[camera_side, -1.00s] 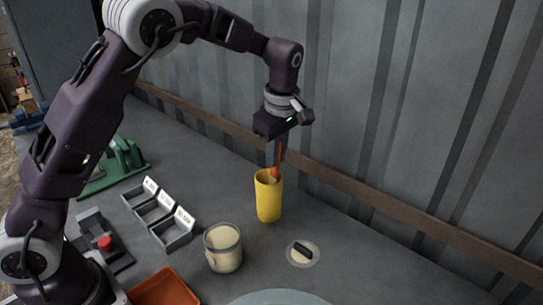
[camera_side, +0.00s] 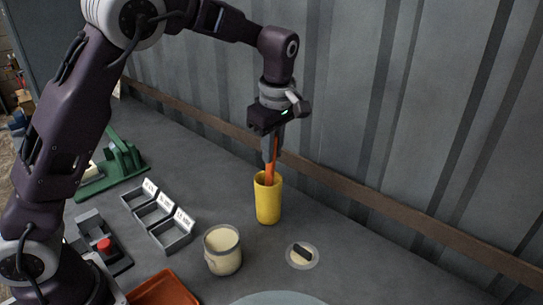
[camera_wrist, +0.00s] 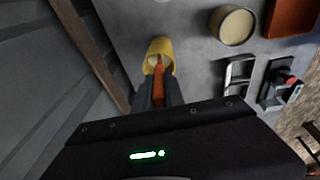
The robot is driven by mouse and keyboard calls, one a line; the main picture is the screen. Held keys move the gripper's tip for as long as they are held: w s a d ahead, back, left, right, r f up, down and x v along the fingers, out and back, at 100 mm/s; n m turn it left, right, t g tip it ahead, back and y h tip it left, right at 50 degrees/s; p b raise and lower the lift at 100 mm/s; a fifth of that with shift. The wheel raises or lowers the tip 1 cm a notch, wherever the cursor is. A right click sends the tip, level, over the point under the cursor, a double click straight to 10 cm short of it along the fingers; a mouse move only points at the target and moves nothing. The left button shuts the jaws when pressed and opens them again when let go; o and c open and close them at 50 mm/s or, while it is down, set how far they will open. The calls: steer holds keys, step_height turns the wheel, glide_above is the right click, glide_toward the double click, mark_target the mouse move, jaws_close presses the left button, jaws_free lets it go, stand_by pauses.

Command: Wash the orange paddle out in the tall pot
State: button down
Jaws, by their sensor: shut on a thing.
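The tall pot (camera_side: 268,203) is a yellow cylinder standing upright near the back wall. It also shows in the wrist view (camera_wrist: 161,46). My gripper (camera_side: 270,160) is just above the pot's mouth, shut on the orange paddle (camera_side: 270,173). The paddle's lower part is inside the pot's opening and hidden by its wall in the side view. In the wrist view the paddle (camera_wrist: 159,82) runs from between the fingers to the pot's mouth. I cannot tell whether it touches the inside.
A glass jar of pale contents (camera_side: 223,250) and a small round dish with a dark block (camera_side: 302,255) stand in front of the pot. Labelled grey bins (camera_side: 160,215), an orange tray (camera_side: 163,290), a red-button device (camera_side: 104,244) and a green machine (camera_side: 117,165) are to the left. The wall is close behind.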

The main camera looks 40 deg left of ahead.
steer(key=shift+v, duration=4)
steer(key=shift+w+a+v, duration=0.15)
steer(key=shift+a+v, duration=0.05)
steer(key=shift+v, duration=1)
steer(key=shift+w+a+v, duration=0.1)
steer(key=shift+a+v, duration=0.1)
steer(key=shift+v, duration=1.05)
